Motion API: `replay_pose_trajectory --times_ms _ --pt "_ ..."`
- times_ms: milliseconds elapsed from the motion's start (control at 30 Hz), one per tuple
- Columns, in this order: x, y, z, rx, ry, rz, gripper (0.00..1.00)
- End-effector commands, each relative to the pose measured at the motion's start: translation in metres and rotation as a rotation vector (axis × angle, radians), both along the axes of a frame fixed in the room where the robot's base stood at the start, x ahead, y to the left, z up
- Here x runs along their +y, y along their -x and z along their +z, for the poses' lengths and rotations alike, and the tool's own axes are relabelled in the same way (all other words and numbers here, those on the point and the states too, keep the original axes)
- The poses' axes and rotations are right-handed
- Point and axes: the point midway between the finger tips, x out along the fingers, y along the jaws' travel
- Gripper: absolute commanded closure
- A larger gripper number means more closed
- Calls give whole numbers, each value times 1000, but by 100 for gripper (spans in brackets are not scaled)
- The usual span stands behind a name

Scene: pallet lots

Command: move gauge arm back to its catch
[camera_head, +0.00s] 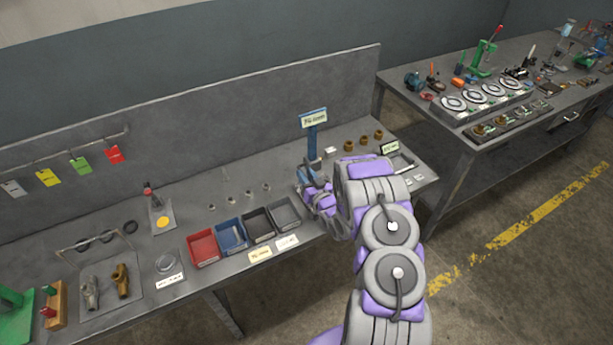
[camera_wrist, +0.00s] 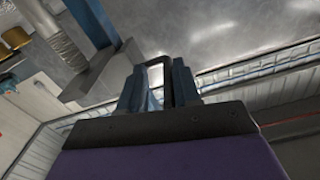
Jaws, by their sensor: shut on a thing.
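A blue post (camera_head: 312,143) with a labelled plate (camera_head: 314,118) on top stands toward the right end of the bench. My gripper (camera_head: 306,176) is low at the foot of this post, partly hidden by my own arm. In the wrist view my gripper (camera_wrist: 158,78) has its blue fingers closed around a narrow dark, loop-shaped piece, which looks like the gauge arm (camera_wrist: 154,63). The blue post (camera_wrist: 92,16) runs down to a dark block (camera_wrist: 88,84) just left of the fingers. The catch cannot be made out.
Red, blue and dark bins (camera_head: 203,247) line the front edge, left of my gripper. Several brass fittings (camera_head: 364,141) stand behind and right of it. A ribbed grey cylinder (camera_wrist: 60,45) is close by in the wrist view. A second bench (camera_head: 455,125) is at right.

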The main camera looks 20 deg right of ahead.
Motion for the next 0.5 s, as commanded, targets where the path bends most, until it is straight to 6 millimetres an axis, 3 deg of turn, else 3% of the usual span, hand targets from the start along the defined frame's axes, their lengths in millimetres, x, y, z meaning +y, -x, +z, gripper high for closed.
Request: replay_pose_trajectory --times_ms 33,133,500 --pt "9 -3 2 -5 3 21 93" --pt "10 -2 2 -5 3 19 100" --pt "7 0 1 -3 -1 18 100"
